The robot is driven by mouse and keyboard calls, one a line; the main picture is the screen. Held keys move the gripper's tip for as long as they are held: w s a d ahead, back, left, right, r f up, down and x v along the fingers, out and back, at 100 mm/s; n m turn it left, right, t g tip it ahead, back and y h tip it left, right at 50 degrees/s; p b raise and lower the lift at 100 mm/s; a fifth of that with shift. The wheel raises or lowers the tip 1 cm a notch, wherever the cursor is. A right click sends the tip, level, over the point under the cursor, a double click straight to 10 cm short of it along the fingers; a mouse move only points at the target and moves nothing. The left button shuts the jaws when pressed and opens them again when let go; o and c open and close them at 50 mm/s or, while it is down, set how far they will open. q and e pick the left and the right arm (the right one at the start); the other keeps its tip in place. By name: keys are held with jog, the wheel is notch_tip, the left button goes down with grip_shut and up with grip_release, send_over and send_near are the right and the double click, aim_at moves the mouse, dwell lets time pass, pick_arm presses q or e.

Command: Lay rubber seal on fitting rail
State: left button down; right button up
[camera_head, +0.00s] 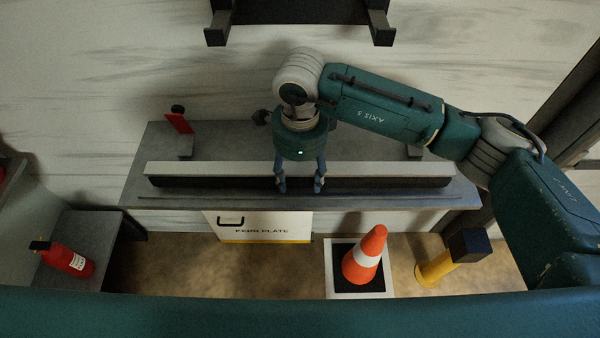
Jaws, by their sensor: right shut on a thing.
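The rubber seal (220,182) looks like a long black strip running left to right, just under a long pale grey bar (220,169). The bar may be the fitting rail or part of the held piece; I cannot tell. My right gripper (300,186) points down at the middle of the strip, its two blue fingers wide apart along it and shut on it. I cannot tell whether the strip rests on the bench or is slightly raised. A thin dark line (220,197) runs along the bench in front of it. My left gripper is not in view.
The grey bench (225,139) carries a small red clamp (179,122) at back left. A dark bracket (300,12) hangs above.

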jog(key=shift+s+f, duration=0.1)
jog(key=o, duration=1.6)
jog(key=shift+o, duration=0.2)
jog(key=shift+f, duration=0.15)
notch_tip(320, 180, up, 12)
